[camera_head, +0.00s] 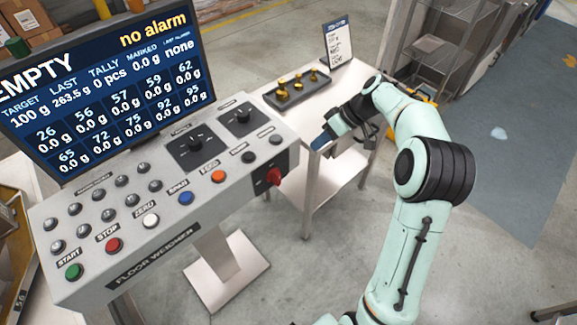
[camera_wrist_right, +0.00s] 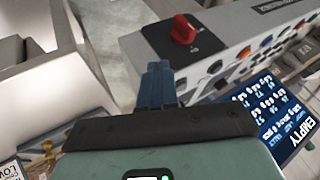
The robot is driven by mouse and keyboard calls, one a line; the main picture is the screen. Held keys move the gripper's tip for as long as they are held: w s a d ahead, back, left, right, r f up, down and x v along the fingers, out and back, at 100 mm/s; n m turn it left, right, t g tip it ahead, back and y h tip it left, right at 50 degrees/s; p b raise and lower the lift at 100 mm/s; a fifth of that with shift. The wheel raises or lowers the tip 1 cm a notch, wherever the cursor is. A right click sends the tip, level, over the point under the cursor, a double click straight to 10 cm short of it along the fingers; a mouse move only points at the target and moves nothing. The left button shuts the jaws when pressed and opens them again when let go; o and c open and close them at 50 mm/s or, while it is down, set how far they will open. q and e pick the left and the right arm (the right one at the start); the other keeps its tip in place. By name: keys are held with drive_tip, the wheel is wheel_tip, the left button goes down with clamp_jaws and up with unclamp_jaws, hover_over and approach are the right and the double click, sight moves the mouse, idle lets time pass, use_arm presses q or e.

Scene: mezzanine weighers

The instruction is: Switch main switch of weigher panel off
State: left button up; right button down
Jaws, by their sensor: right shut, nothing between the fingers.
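The weigher panel (camera_head: 160,205) is a grey sloped console marked FLOOR WEIGHER. Its main switch, a red rotary knob (camera_head: 270,177) on a black plate, sits on the panel's right end face. The knob also shows in the wrist view (camera_wrist_right: 183,30), on its black plate above and right of the fingertips. I cannot tell surely which position it points to. My right gripper (camera_head: 320,141) is to the right of the panel end, apart from the knob. Its blue fingers (camera_wrist_right: 155,75) are shut and empty. My left gripper is not in view.
A screen (camera_head: 110,85) above the panel reads EMPTY and no alarm. Behind my right gripper stands a pale side table (camera_head: 335,95) with a dark tray (camera_head: 297,92) of brass weights and a sign (camera_head: 338,43).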

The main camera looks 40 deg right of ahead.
sight(276, 177)
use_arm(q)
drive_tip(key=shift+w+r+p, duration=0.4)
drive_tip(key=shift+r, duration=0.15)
use_arm(e)
drive_tip(key=shift+w+a+f, duration=0.5)
drive_tip(key=shift+a+f, duration=0.75)
drive_tip(key=shift+a, duration=0.2)
drive_tip(key=shift+w+a+f, duration=0.5)
drive_tip(key=shift+a+f, duration=0.75)
drive_tip(key=shift+a, duration=0.2)
drive_tip(key=shift+w+a+f, duration=0.5)
drive_tip(key=shift+a+f, duration=0.75)
drive_tip(key=shift+a, duration=0.2)
